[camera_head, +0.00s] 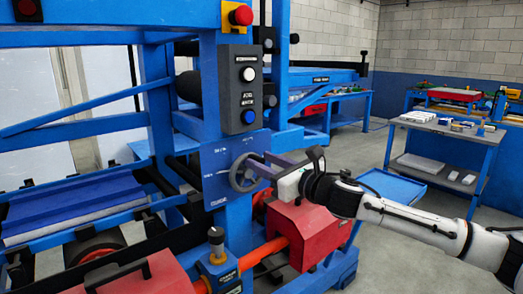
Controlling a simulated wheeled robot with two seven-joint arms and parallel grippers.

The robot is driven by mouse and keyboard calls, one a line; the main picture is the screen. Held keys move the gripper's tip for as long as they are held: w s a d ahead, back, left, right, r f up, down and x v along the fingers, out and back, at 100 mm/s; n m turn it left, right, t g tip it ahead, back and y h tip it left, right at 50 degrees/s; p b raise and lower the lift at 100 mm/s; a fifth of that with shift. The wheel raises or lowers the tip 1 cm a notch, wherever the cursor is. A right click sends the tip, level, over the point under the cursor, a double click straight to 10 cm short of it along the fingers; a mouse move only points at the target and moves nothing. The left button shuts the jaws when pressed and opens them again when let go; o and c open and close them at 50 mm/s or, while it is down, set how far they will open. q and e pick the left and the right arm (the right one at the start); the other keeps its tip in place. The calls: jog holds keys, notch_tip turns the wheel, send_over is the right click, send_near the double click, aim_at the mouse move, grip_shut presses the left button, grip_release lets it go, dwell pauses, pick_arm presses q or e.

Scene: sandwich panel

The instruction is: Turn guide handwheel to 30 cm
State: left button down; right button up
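The guide handwheel (240,177) is a dark grey ring on a blue plate (215,159) fixed to the blue machine frame. The plate carries small white marks that are too small to read. My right gripper (262,168) reaches in from the right with its fingers at the right side of the handwheel's rim. The fingers overlap the rim in this view. I cannot tell whether they are closed on it. My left gripper is not in view.
A grey button box (240,90) with a white and a blue button hangs above the handwheel. A red emergency button (241,15) sits higher up. A red housing (305,235) lies below my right gripper. Grey-topped workbenches (445,125) stand at the back right; open floor lies before them.

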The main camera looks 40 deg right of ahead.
jog(key=shift+w+a, duration=0.1)
jog(key=shift+w, duration=0.35)
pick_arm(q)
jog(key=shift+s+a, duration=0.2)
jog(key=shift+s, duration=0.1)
pick_arm(e)
jog(key=shift+f, duration=0.1)
grip_shut()
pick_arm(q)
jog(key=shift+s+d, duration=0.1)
